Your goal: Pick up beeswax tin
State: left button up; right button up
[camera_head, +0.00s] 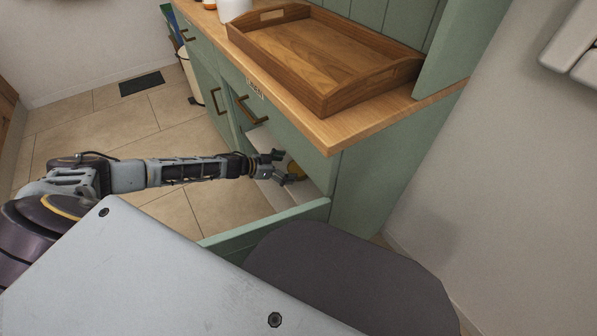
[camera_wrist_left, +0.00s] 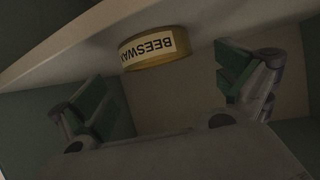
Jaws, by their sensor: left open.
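The beeswax tin (camera_wrist_left: 155,48) is a short yellow round tin with a cream label reading "BEESWAX", upside down in the left wrist view. It also shows in the head view as a small yellow patch (camera_head: 295,170), partly hidden by my left gripper. The tin is inside the green cabinet (camera_head: 372,185), on a pale shelf. My left gripper (camera_head: 283,165) reaches into the cabinet opening. In the left wrist view its two fingers (camera_wrist_left: 170,98) are spread wide with nothing between them, and the tin is beyond them, apart. My right gripper is not in view.
An opened green door (camera_head: 270,222) stands in front of the cabinet on the near side. A wooden tray (camera_head: 322,102) sits on the wooden top (camera_head: 385,112) above the opening. A drawer with a brass handle (camera_head: 252,112) is just above my arm. Tiled floor (camera_head: 105,125) lies open at the left.

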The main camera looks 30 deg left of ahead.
aim_at(297, 168)
pick_arm(q)
jog(key=shift+w+d+f, duration=0.25)
jog(key=shift+f, duration=0.05)
jog(key=shift+w+d+f+b, duration=0.3)
jog(key=shift+f+b, duration=0.05)
jog(key=shift+b, duration=0.25)
jog(key=shift+b+x, duration=0.45)
jog(key=shift+x, duration=0.6)
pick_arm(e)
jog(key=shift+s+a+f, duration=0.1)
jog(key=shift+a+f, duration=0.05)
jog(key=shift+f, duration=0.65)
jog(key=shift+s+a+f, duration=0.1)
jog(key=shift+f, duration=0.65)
pick_arm(q)
jog(key=shift+r, duration=0.1)
jog(key=c, duration=1.4)
jog(key=shift+o, duration=0.2)
jog(key=shift+r, duration=0.1)
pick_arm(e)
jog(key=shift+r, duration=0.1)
